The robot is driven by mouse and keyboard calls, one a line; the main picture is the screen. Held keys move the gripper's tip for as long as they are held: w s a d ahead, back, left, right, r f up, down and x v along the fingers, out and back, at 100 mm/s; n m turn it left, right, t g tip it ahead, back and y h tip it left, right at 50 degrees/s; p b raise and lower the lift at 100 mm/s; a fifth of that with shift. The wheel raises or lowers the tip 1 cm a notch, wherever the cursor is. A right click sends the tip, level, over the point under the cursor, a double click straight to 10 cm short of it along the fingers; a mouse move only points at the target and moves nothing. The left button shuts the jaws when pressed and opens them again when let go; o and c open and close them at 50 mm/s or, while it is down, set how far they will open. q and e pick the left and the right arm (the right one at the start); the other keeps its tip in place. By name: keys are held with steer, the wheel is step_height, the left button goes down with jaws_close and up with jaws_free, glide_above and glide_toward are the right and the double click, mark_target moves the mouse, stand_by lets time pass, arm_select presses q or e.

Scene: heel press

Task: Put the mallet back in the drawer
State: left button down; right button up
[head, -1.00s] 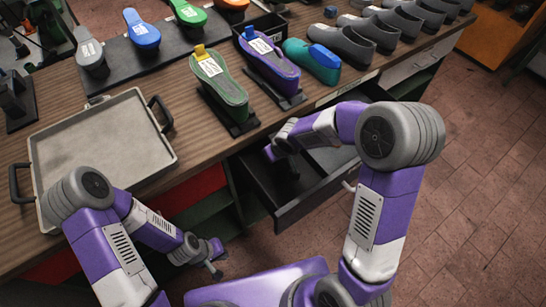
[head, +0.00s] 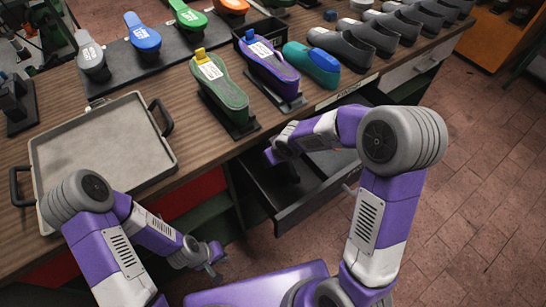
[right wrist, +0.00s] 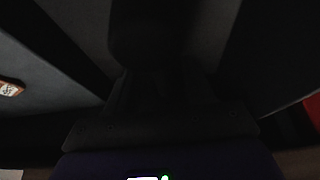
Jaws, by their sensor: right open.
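The drawer (head: 322,199) is pulled open below the bench top, in the middle of the head view. My right gripper (head: 290,172) reaches down into it from above, dark against the dark interior; its jaws are open. In the right wrist view a dark, blocky shape (right wrist: 145,35) lies at the top middle, too dark to tell whether it is the mallet or part of my gripper. The mallet cannot be made out for certain in either view. My left gripper (head: 214,262) hangs in front of the bench, away from the drawer, with nothing visible in it.
A grey tray (head: 168,163) with black handles lies on the bench at left. Shoe lasts stand along the bench, including a green one (head: 222,88), a purple one (head: 270,65) and a teal one (head: 312,66). Grey shoes (head: 345,45) stand behind. The brick floor (head: 480,190) at right is clear.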

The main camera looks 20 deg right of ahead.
steer(key=p+v, duration=0.4)
steer(key=v, duration=0.7)
steer(key=shift+s+d+r, duration=0.1)
steer(key=shift+r, duration=0.15)
steer(key=shift+r, duration=0.1)
